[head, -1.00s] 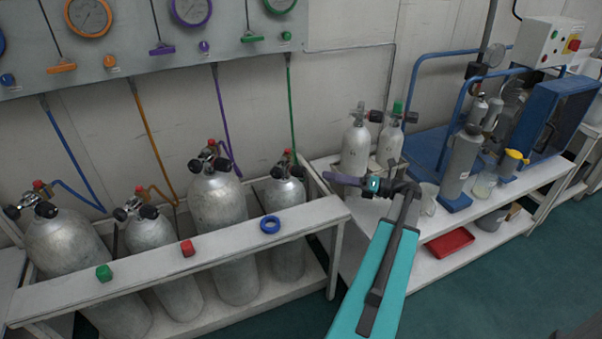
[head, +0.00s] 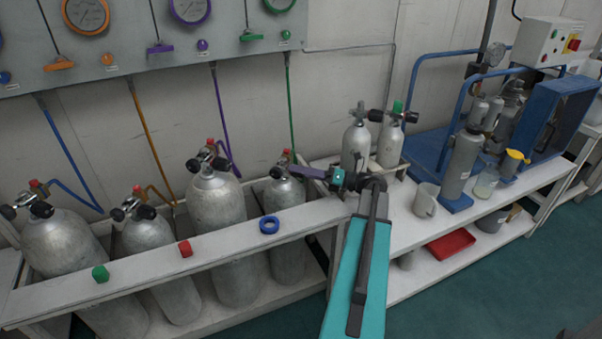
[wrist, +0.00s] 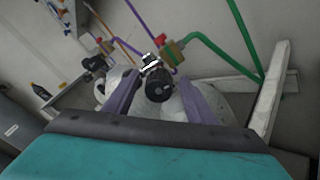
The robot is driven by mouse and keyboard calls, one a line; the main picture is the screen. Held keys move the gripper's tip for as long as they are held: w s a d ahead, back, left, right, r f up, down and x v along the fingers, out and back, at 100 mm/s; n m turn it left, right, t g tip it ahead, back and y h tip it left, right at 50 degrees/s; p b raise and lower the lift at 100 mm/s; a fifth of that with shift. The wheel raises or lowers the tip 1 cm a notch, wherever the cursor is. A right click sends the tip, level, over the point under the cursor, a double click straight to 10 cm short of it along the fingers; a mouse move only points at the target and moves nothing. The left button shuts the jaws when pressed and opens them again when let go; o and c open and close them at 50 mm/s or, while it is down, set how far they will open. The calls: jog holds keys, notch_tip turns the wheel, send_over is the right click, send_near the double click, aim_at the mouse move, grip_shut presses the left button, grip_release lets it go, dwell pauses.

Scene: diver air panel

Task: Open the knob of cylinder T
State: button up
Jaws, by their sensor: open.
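The rightmost large grey cylinder (head: 287,203) stands in the rack below the green hose, and I cannot read a letter on it. My gripper (head: 298,171) is at its valve and partly hides it in the head view. In the wrist view my gripper (wrist: 160,82) is open, its purple fingers on either side of the cylinder's black knob (wrist: 158,86). The knob faces the camera between the fingers, with gaps showing, so they do not seem to touch it. Whether the knob is open or closed cannot be told.
More large cylinders (head: 215,203) stand to the left in the rack. A blue ring (head: 269,225), a red cap (head: 185,248) and a green cap (head: 100,273) sit on the rack's front rail. Two small cylinders (head: 356,142) and a jug (head: 425,200) stand on the right bench.

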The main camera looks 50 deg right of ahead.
jog(key=c, duration=1)
jog(key=shift+c, duration=0.2)
